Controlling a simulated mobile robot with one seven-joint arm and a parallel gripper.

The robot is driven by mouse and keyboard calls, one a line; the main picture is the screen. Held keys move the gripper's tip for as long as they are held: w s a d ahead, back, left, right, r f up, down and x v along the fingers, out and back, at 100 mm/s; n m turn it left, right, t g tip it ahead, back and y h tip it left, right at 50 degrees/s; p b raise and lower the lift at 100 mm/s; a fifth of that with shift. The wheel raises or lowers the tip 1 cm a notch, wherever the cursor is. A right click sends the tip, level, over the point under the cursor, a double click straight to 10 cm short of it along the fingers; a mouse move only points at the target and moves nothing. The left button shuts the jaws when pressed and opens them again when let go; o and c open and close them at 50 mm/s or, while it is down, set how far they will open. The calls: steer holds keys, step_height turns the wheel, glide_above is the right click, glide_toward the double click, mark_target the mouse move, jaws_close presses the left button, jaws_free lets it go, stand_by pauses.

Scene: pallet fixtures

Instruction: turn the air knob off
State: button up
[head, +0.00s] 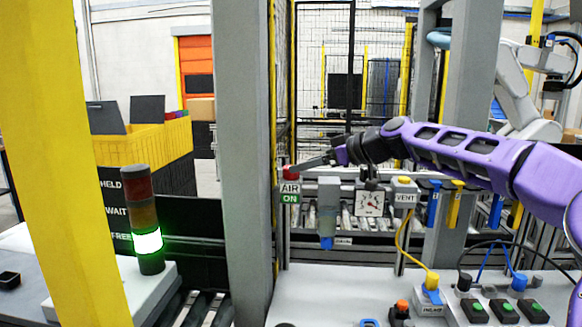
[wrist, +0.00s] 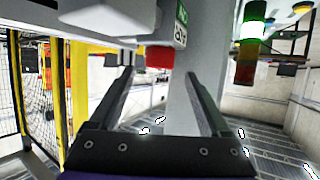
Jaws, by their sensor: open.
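The red air knob (head: 289,171) sits on top of a post beside the grey column, above a sign (head: 290,193) reading "AIR" with a green "ON". My gripper (head: 304,165) reaches in from the right, its fingers pointing left at the knob. In the wrist view the scene appears upside down. There the red knob (wrist: 160,57) shows between the fingertips of my open gripper (wrist: 160,72), near the upper middle. The fingers stand apart on either side with a visible gap. I cannot tell whether either finger touches the knob.
A grey column (head: 248,150) stands just left of the knob. A gauge (head: 370,203), a blue-bowled filter (head: 328,215) and a yellow-topped vent valve (head: 404,190) stand to the right. The stack light (head: 148,242) glows green at left. A yellow post (head: 70,160) fills the near left.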

steer(key=x, duration=0.5)
steer(key=shift+w+a+f+p, duration=0.15)
steer(key=shift+w+a+p, duration=0.05)
steer(key=shift+a+p, duration=0.15)
steer(key=shift+c, duration=0.3)
jaws_close()
